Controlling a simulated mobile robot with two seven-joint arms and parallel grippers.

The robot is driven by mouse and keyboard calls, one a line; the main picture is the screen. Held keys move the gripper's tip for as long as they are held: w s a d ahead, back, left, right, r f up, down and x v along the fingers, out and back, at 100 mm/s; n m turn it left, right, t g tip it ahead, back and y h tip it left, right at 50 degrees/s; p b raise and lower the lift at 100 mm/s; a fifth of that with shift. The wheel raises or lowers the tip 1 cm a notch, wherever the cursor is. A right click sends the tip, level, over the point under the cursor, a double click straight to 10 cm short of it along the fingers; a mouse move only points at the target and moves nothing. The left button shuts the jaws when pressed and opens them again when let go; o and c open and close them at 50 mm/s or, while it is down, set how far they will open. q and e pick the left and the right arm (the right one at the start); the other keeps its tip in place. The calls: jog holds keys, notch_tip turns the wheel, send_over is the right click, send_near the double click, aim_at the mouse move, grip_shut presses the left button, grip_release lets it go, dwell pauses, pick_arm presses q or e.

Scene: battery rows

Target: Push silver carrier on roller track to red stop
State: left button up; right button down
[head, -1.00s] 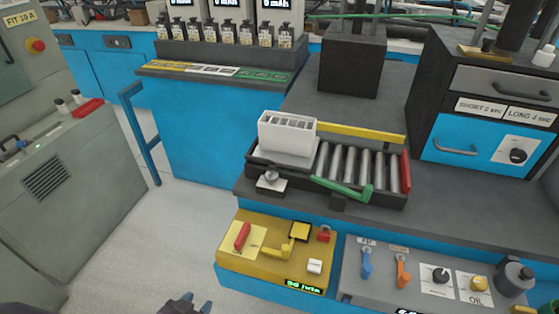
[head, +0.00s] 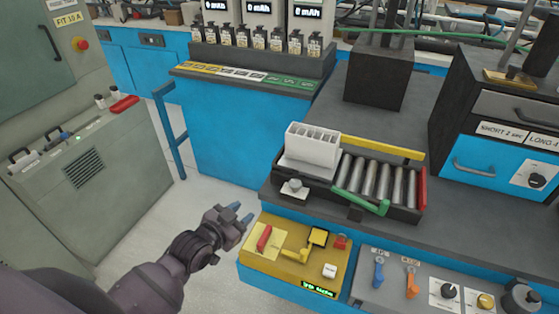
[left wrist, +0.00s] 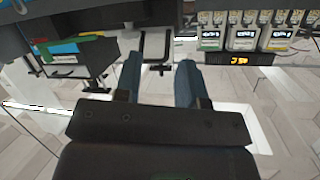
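The silver carrier (head: 313,146), a pale box with slots in its top, sits at the left end of the roller track (head: 377,180). The red stop (head: 422,187) stands at the track's right end, with bare rollers between the two. A green lever (head: 362,201) lies along the track's front side. My left gripper (head: 241,216) is left of the track and lower in the head view, beside the yellow panel, apart from the carrier. Its two blue fingers (left wrist: 158,80) are spread with nothing between them in the left wrist view. My right gripper is in neither view.
A yellow control panel (head: 287,270) with a red switch is just right of my left gripper. A grey panel with knobs (head: 424,290) is further right. A dark block (head: 379,78) stands behind the track. A yellow bar (head: 383,148) runs along the track's back side.

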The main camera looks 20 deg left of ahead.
aim_at(278, 168)
pick_arm(q)
jog(key=w+r+m+h+p, duration=0.2)
jog(key=w+r+m, duration=0.3)
jog(key=r+m, duration=0.15)
jog(key=w+d+m, duration=0.1)
jog(key=w+m, duration=0.1)
jog(key=m, duration=0.1)
jog(key=w+d+m+h, duration=0.1)
jog(key=w+m, duration=0.2)
jog(key=w+d+f+m, duration=0.1)
jog(key=w+d+m, duration=0.1)
jog(key=w+m, duration=0.1)
jog(key=shift+w+m+p, duration=0.2)
jog(key=shift+m+p, duration=0.2)
jog(key=shift+m, duration=0.15)
jog(key=shift+x, duration=0.95)
jog(key=shift+f, duration=0.1)
jog(key=shift+c, duration=0.3)
grip_shut()
